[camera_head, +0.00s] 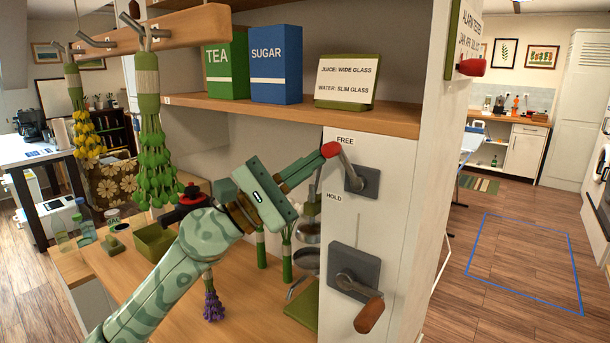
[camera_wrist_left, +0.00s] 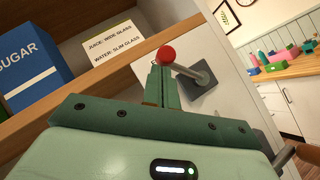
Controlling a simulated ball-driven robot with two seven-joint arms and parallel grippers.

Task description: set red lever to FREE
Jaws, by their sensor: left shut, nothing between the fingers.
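The red lever has a red ball knob (camera_head: 330,149) on a grey arm that rises up and left from a dark square mount (camera_head: 362,181) on the white panel. The knob is just below the FREE label (camera_head: 345,140) and above the HOLD label (camera_head: 334,198). My left gripper (camera_head: 316,160) is shut and empty, with its fingertips at the knob, touching it or very close. In the left wrist view the red knob (camera_wrist_left: 166,55) shows just beyond the closed fingertips (camera_wrist_left: 160,72). My right gripper is not in view.
A second lever with a brown handle (camera_head: 368,315) is lower on the panel. The shelf (camera_head: 290,113) above holds a TEA box (camera_head: 226,70), a SUGAR box (camera_head: 276,65) and a sign (camera_head: 346,82). Green bundles (camera_head: 155,165) hang at left. Utensils (camera_head: 306,235) hang below the gripper.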

